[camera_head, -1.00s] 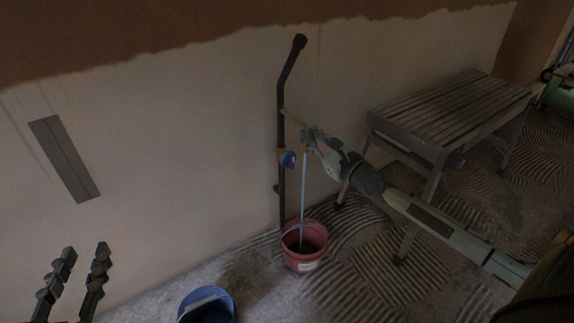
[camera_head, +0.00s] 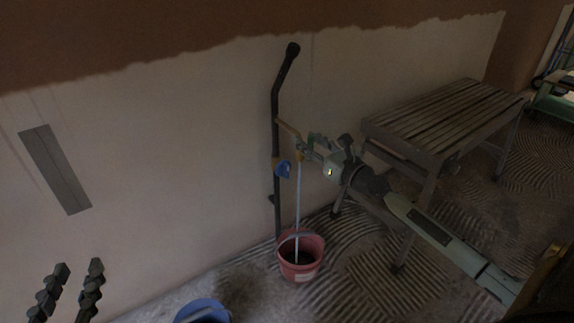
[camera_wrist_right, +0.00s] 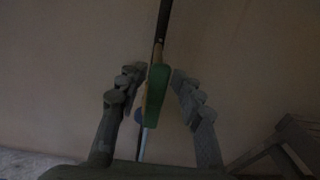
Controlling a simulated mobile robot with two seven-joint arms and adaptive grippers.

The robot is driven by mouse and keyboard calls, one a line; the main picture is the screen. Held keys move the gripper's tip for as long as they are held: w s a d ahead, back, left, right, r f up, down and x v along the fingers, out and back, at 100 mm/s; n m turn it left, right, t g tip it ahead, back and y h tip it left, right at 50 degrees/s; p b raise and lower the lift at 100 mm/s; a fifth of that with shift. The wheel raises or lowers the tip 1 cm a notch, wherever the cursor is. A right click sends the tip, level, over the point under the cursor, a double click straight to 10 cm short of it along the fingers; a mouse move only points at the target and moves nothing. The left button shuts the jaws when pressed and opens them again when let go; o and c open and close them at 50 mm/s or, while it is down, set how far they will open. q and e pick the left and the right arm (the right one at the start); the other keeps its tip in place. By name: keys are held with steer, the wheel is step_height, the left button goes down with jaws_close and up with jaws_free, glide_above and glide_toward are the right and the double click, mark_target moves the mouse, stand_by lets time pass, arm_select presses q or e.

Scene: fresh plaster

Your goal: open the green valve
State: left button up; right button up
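The green valve handle (camera_wrist_right: 157,92) shows in the right wrist view as an upright, elongated green lever on a brass tap. My right gripper (camera_wrist_right: 156,92) is open around it, one finger on each side, with a clear gap on the right; on the left I cannot tell whether a finger touches. In the head view my right gripper (camera_head: 316,146) is at the end of the brass tap (camera_head: 290,128), on the dark standpipe (camera_head: 277,140), and mostly hides the green handle. My left gripper (camera_head: 68,292) is open and empty at the lower left.
A blue handle (camera_head: 282,169) sits lower on the standpipe. A pale hose or stream runs down into a red bucket (camera_head: 285,266). A blue bucket (camera_head: 203,307) stands at the bottom. A slatted bench (camera_head: 440,118) stands right, behind my right arm.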

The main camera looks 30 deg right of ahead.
steer(key=s+b, duration=0.2)
steer(key=s, duration=1)
steer(key=shift+d+b, duration=0.3)
steer(key=shift+d, duration=0.1)
